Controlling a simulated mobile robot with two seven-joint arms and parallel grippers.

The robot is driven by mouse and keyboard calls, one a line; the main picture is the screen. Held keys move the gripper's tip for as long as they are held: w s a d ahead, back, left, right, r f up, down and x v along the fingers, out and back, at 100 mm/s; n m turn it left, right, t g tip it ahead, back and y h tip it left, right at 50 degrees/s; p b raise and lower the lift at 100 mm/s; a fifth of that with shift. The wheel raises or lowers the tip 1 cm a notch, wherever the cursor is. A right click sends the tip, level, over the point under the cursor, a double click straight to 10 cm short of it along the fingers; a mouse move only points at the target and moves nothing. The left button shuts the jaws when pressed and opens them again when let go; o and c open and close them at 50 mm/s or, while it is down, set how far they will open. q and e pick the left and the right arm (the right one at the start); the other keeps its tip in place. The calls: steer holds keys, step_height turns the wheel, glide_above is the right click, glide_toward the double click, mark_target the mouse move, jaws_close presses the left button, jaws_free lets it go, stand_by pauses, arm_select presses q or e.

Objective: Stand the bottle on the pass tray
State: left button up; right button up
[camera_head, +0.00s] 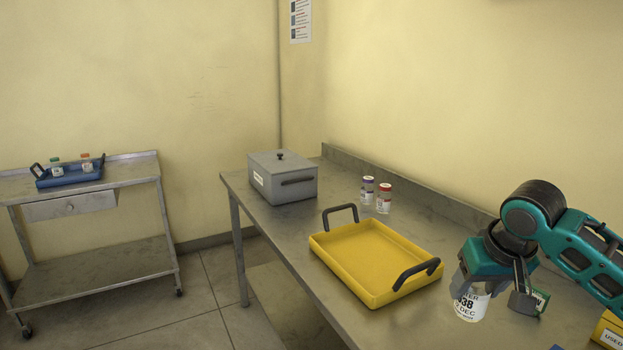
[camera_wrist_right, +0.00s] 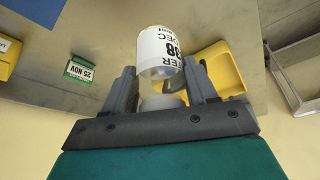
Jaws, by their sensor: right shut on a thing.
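My right gripper (camera_head: 492,280) is shut on a bottle (camera_head: 470,305) with a white label and black print, at the right of the head view. In the right wrist view the bottle (camera_wrist_right: 160,50) sits between the two fingers (camera_wrist_right: 161,88). Its upper part is partly hidden by the gripper in the head view. A yellow tray (camera_head: 368,262) with two dark handles lies empty on the steel table, left of the gripper. It also shows behind the bottle in the wrist view (camera_wrist_right: 222,66). No pass tray label is readable. My left gripper is out of view.
A grey lidded box (camera_head: 282,178) and two small capped vials (camera_head: 367,190) (camera_head: 384,198) stand behind the yellow tray. A green date block (camera_wrist_right: 80,70) and a yellow box (camera_head: 610,328) are at right. A cart (camera_head: 120,178) at left holds a blue tray (camera_head: 70,176).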

steer(key=s+a+f, duration=0.4)
steer(key=s+a, duration=0.5)
steer(key=s, duration=0.1)
steer(key=shift+a, duration=0.25)
steer(key=shift+w, duration=0.15)
